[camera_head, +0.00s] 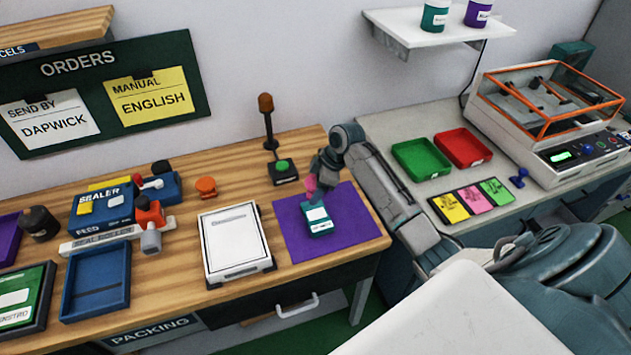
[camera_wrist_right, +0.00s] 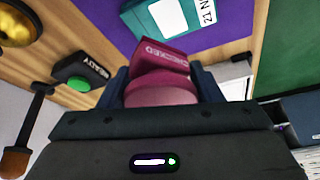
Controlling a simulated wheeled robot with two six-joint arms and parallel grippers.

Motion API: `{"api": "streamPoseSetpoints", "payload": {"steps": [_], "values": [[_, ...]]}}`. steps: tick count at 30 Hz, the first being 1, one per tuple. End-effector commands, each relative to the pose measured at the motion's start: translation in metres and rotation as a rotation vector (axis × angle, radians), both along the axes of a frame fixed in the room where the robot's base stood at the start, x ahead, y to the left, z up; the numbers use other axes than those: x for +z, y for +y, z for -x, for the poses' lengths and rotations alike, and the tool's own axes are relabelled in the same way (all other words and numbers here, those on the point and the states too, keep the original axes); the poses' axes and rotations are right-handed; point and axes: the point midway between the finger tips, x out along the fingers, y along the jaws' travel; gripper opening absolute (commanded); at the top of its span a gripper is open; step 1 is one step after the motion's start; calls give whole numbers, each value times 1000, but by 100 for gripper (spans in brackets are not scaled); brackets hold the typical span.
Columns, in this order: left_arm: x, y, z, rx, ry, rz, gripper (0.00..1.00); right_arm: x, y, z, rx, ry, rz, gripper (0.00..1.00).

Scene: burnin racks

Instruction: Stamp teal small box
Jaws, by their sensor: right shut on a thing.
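The teal small box (camera_head: 319,222) lies on the purple mat (camera_head: 354,230) in the head view, with a white label on its top. In the right wrist view part of the teal box (camera_wrist_right: 150,24) shows, with its white label. My right gripper (camera_head: 312,191) is shut on a pink stamp (camera_head: 311,181), held just above and behind the box. The stamp (camera_wrist_right: 160,60) sits between the fingers in the wrist view, with lettering on its face. I cannot tell whether it touches the box. My left gripper is not in view.
A white scale-like plate (camera_head: 234,245) is left of the mat. A button box with a green button (camera_head: 284,171) and lamp post stands behind it. A blue tray (camera_head: 97,282) and a sealer (camera_head: 102,208) stand further left. Green (camera_head: 421,158) and red trays (camera_head: 463,148) are on the right bench.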

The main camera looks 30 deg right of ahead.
Motion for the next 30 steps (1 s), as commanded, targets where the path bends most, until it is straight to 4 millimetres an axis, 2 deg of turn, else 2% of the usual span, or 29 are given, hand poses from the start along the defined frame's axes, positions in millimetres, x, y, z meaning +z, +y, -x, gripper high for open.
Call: {"api": "streamPoseSetpoints", "payload": {"steps": [1, 4, 10, 17, 24, 30], "values": [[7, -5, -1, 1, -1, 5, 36, 4, 3, 5, 53, 3, -1, 44], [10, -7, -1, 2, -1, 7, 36, 4, 7, 11, 129, 1, -1, 44], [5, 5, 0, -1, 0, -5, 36, -3, 8, 14, 166, 0, 1, 44], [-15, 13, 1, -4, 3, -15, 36, -24, 8, 14, 163, -1, 1, 44], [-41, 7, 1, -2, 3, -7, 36, -49, 8, 14, 162, -1, 1, 44], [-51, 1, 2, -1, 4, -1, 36, -58, 8, 14, 162, -1, 1, 44]]}}
